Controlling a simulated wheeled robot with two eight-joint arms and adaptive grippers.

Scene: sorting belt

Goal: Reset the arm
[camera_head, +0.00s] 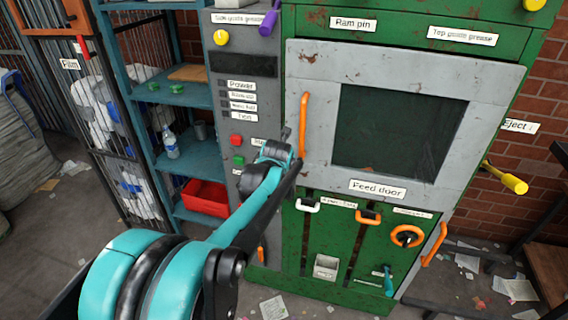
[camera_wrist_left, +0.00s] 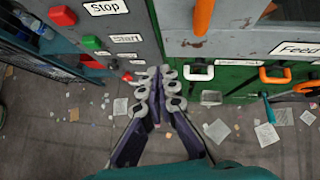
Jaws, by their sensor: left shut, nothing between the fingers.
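My left arm comes in from the lower left in the head view and reaches toward the control panel (camera_head: 243,105) of the green machine. Its gripper is mostly hidden behind the arm there. In the left wrist view my left gripper (camera_wrist_left: 161,75) has its fingers together with nothing between them, pointing at the lower part of the grey panel. The red stop button (camera_wrist_left: 62,15) and the green start button (camera_wrist_left: 91,42) are to the left of the fingers, apart from them. My right gripper is in neither view.
The feed door (camera_head: 306,75) with its orange handle (camera_head: 303,125) is shut. Levers with white (camera_head: 307,205) and orange (camera_head: 368,216) handles sit below it. A teal shelf (camera_head: 190,95) with a red bin (camera_head: 205,197) stands left. Paper scraps litter the floor.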

